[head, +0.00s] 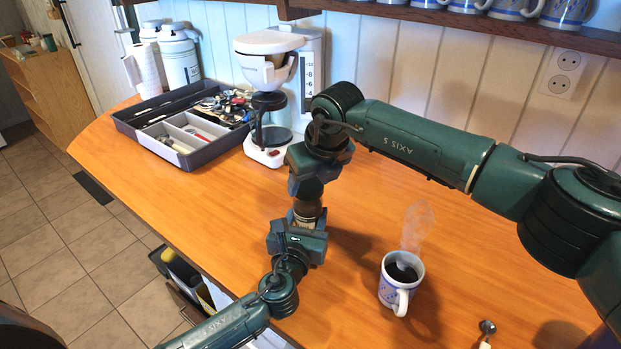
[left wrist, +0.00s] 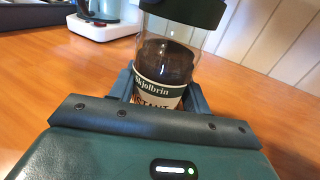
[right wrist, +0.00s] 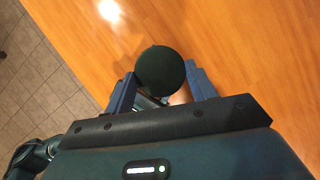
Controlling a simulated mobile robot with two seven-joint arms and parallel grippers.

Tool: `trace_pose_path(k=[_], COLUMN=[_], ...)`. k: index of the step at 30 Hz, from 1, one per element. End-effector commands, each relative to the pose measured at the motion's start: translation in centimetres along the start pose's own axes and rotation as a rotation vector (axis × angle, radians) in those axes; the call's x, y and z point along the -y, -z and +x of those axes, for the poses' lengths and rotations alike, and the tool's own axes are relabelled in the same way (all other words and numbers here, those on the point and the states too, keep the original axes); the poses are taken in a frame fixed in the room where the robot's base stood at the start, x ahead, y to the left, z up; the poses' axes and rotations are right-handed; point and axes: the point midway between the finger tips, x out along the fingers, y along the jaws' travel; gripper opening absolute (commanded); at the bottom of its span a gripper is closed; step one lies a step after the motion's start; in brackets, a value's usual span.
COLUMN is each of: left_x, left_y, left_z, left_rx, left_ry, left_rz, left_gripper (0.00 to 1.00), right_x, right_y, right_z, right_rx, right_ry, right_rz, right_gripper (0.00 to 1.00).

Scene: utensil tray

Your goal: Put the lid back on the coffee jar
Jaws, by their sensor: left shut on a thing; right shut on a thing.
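The coffee jar (left wrist: 165,62) is clear glass with dark coffee inside and a green-and-cream label. My left gripper (left wrist: 160,95) is shut around its label; in the head view this gripper (head: 298,240) is at the counter's front edge, with a little of the jar (head: 307,210) showing above it. The dark green lid (right wrist: 160,70) is round and between the fingers of my right gripper (right wrist: 161,88), which is shut on it. In the head view the right gripper (head: 308,188) is directly above the left. The lid (left wrist: 185,10) is over the jar's top; whether it is seated is unclear.
A steaming patterned mug (head: 401,282) stands on the counter to the right, with a spoon (head: 487,330) nearer the front. A white coffee maker (head: 270,95) and a grey utensil tray (head: 190,150) are behind to the left. The counter between is mostly clear.

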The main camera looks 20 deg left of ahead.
Motion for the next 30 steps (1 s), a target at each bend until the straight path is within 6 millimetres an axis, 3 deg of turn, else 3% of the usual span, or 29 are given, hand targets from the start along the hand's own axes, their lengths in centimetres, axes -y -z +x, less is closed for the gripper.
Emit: trace_pose_path(k=[18, 19, 22, 26, 30], left_x=[0.0, 0.0, 0.0, 0.0, 0.0], left_y=[0.0, 0.0, 0.0, 0.0, 0.0], left_z=[0.0, 0.0, 0.0, 0.0, 0.0], left_rx=[0.000, 0.000, 0.000, 0.000, 0.000], left_ry=[0.000, 0.000, 0.000, 0.000, 0.000], left_rz=[0.000, 0.000, 0.000, 0.001, 0.001], left_gripper=[0.07, 0.00, 0.00, 0.00, 0.00], right_x=[0.0, 0.0, -0.1, -0.3, -0.6], right_y=[0.5, 0.5, 0.4, 0.4, 0.3], right_z=[1.1, 1.1, 1.1, 1.1, 1.1], right_rx=[0.000, 0.000, -0.001, -0.006, -0.004], right_ry=[-0.001, 0.000, 0.007, 0.059, 0.159], right_rz=[0.001, 0.001, 0.018, 0.135, 0.366], right_gripper=[0.35, 0.35, 0.35, 0.35, 0.35])
